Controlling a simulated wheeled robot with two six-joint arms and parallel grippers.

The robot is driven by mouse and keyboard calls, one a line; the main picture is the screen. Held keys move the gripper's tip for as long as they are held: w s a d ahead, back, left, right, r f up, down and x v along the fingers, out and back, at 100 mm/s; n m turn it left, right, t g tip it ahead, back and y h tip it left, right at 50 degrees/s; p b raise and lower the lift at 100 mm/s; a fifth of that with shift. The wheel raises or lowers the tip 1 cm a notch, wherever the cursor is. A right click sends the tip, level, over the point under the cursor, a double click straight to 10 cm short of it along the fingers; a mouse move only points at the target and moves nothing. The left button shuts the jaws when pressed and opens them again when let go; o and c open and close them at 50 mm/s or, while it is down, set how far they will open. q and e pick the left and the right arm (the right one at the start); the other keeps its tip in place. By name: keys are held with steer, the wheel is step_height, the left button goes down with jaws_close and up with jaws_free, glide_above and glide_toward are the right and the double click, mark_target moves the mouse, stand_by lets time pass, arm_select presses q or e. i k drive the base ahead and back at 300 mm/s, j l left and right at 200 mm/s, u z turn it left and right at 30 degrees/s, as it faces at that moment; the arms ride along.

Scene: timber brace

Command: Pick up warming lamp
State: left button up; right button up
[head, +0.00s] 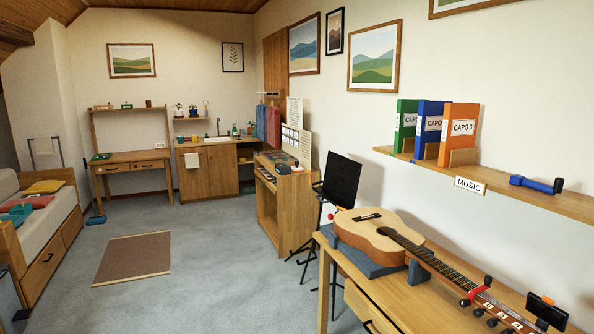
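I cannot pick out a warming lamp with certainty in the head view. A blue tool with a dark rounded end (537,185) lies on the wall shelf at the right; I cannot tell what it is. Small objects stand on the far shelf above the cupboard, including a slim upright one (206,108) too small to make out.
A guitar (378,240) lies on a blue-grey support on the wooden table (392,293) at the near right. A black music stand (341,180) and a wooden cabinet (296,208) stand beyond it. Carpet around the brown mat (133,258) is open.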

mark_target(298, 168)
steer(key=i+j+u, duration=0.2)
steer(key=i, duration=1.25)
steer(key=i+l+u, duration=0.25)
steer(key=i, duration=2)
steer(key=i+j, duration=0.1)
steer(key=i, duration=0.75)
